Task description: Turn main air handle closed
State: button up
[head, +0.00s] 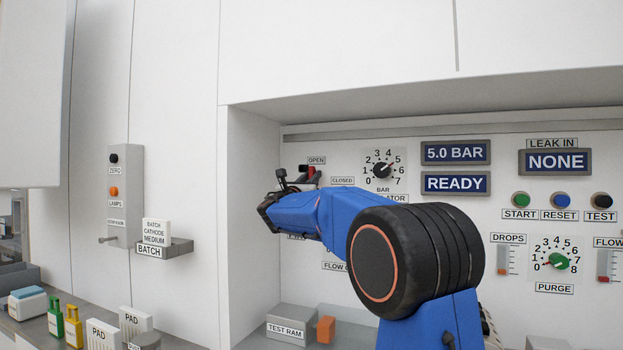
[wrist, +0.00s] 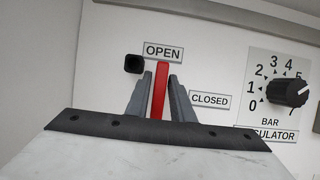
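The main air handle is a red bar that stands upright in the wrist view (wrist: 159,90), its top just below the OPEN label (wrist: 163,52). The CLOSED label (wrist: 210,100) is to its right. My gripper (wrist: 160,80) has one grey finger on each side of the bar, very near it. I cannot tell whether both fingers touch it. My gripper and arm hide the rest of the handle there.
A regulator dial (head: 382,169) is close to the right of the handle. A black square knob (wrist: 134,63) is just left of the handle's top. The recess side wall (head: 252,200) stands left of my gripper. My arm covers part of the panel.

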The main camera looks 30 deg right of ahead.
jog(key=shift+c, duration=0.7)
grip_shut()
jog(key=shift+m, duration=0.4)
jog(key=m+g+h, duration=0.1)
jog(key=m, duration=0.2)
jog(key=m+g, duration=0.2)
jog(key=m, duration=0.1)
jog(key=shift+s+d+f+m+h, duration=0.1)
jog(key=shift+s+d+m+h, duration=0.1)
jog(key=shift+m+h, duration=0.15)
jog(key=m+g, duration=0.1)
jog(key=m, duration=0.2)
jog(key=m+g, duration=0.2)
jog(key=m, duration=0.2)
jog(key=m+g, duration=0.2)
jog(key=m, duration=0.1)
jog(key=shift+s+d+f, duration=0.2)
jog(key=shift+s+f, duration=0.1)
jog(key=shift+f, duration=0.1)
jog(key=shift+s+f+m+g+y, duration=0.1)
jog(key=shift+m+g+y, duration=0.15)
jog(key=shift+m, duration=0.55)
jog(key=shift+w+f+m+g+y, duration=0.15)
jog(key=shift+m+y, duration=0.25)
jog(key=shift+m, duration=0.45)
jog(key=shift+s+f+m+g+y, duration=0.1)
jog(key=shift+s+m+g+y, duration=0.15)
jog(key=shift+m, duration=0.55)
jog(key=shift+w, duration=0.1)
